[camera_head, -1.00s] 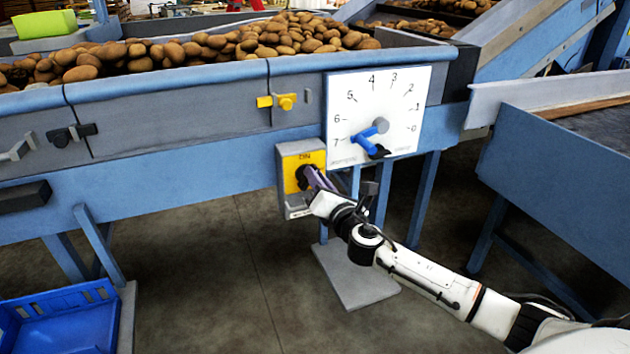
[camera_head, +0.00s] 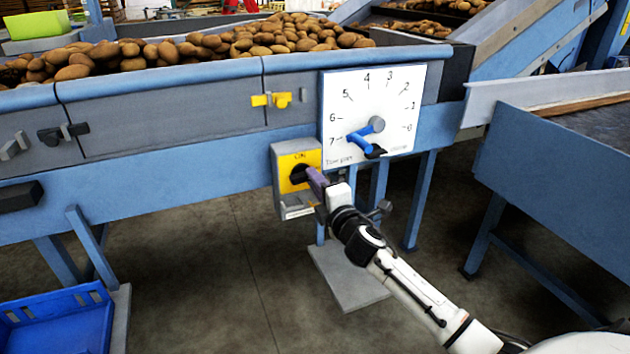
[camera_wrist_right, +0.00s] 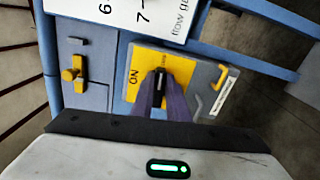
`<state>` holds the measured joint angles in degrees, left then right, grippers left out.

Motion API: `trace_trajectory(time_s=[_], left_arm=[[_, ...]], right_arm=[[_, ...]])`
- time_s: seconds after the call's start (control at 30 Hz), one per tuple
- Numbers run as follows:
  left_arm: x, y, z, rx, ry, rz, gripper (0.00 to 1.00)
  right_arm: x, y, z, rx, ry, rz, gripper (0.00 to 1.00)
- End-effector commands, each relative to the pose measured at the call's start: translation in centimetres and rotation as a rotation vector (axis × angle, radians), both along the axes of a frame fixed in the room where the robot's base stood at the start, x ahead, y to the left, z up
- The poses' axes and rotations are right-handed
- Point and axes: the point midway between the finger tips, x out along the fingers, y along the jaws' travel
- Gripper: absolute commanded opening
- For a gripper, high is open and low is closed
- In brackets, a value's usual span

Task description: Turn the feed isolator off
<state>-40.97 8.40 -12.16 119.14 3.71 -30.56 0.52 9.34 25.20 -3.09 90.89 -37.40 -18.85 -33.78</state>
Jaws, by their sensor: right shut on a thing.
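The feed isolator (camera_head: 283,152) is a grey box with a yellow face marked "ON", below and left of the white dial plate. Its yellow face also shows in the right wrist view (camera_wrist_right: 134,82), with the black handle (camera_wrist_right: 160,86) at its middle. My right gripper (camera_head: 310,178) reaches in from the lower right, and its purple fingers (camera_wrist_right: 162,98) are shut on the black handle. The fingers hide part of the handle and of the face, so its exact angle is hard to tell. My left gripper is not in view.
The dial plate (camera_head: 400,85), numbered 0 to 7, has a blue lever (camera_head: 362,139) close above my gripper. A yellow latch (camera_head: 272,100) is at upper left. A blue crate (camera_head: 60,325) stands on the floor at lower left. The floor below the isolator is mostly clear.

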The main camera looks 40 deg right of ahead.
Motion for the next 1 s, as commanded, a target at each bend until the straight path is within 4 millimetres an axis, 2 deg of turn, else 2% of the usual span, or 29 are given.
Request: trace_trajectory(time_s=[0.3, 0.8, 0.83, 0.9, 1.0], left_arm=[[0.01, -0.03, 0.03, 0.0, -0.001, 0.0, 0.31], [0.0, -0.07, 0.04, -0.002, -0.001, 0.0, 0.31], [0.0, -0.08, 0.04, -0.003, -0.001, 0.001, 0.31], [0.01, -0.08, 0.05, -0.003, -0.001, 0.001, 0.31], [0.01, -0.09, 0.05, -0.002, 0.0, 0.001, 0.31]], right_arm=[[-0.03, 0.08, -0.35, 0.097, -0.02, 0.002, 0.0], [-0.02, 0.11, -0.38, 0.114, -0.024, 0.002, 0.0], [-0.02, 0.11, -0.39, 0.114, -0.024, 0.002, 0.19], [-0.03, 0.1, -0.37, 0.114, -0.024, 0.002, 0.31], [-0.01, 0.07, -0.33, 0.112, -0.025, 0.001, 0.33]])
